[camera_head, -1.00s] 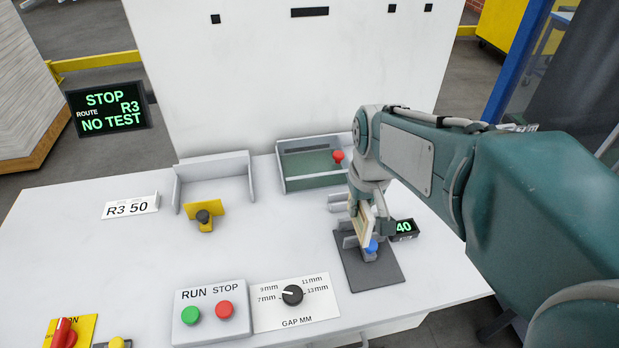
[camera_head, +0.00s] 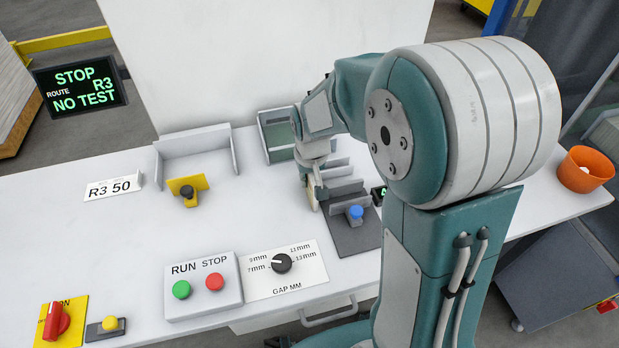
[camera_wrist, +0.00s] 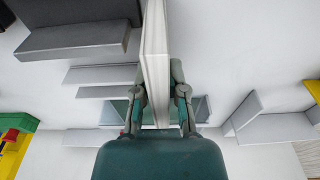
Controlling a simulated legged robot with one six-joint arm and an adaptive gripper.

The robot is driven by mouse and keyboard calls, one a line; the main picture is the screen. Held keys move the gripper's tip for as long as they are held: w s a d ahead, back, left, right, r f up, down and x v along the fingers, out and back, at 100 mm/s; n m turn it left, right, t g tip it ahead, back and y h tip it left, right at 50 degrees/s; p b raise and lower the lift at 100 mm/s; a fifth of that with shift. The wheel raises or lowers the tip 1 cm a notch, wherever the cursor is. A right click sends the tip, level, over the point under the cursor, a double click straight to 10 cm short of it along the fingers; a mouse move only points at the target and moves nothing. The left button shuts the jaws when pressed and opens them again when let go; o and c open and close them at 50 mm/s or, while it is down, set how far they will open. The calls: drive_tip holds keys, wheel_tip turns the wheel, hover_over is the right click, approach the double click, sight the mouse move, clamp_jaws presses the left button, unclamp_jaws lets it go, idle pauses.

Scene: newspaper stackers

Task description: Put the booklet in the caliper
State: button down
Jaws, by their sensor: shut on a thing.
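My gripper (camera_wrist: 158,78) is shut on the booklet (camera_wrist: 155,50), a pale, thick-edged block held between the two fingers in the wrist view. In the head view the booklet (camera_head: 316,193) shows as a cream strip below my gripper (camera_head: 314,180). The caliper (camera_head: 352,238) is a dark grey base with grey upright jaws and a blue button. The booklet is just left of the jaws, outside them. In the wrist view the caliper (camera_wrist: 75,42) is at the upper left, apart from the booklet. My arm hides part of the caliper's readout.
Grey parallel plates (camera_wrist: 98,75) stand beside the caliper. A green-floored tray (camera_head: 277,134) and a white three-sided bin (camera_head: 195,150) are behind. The RUN/STOP box (camera_head: 203,285) and gap dial (camera_head: 284,265) are in front. An orange bowl (camera_head: 585,170) is at right.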

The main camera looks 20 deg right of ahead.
drive_tip(key=shift+f, duration=0.1)
drive_tip(key=c, duration=0.7)
unclamp_jaws()
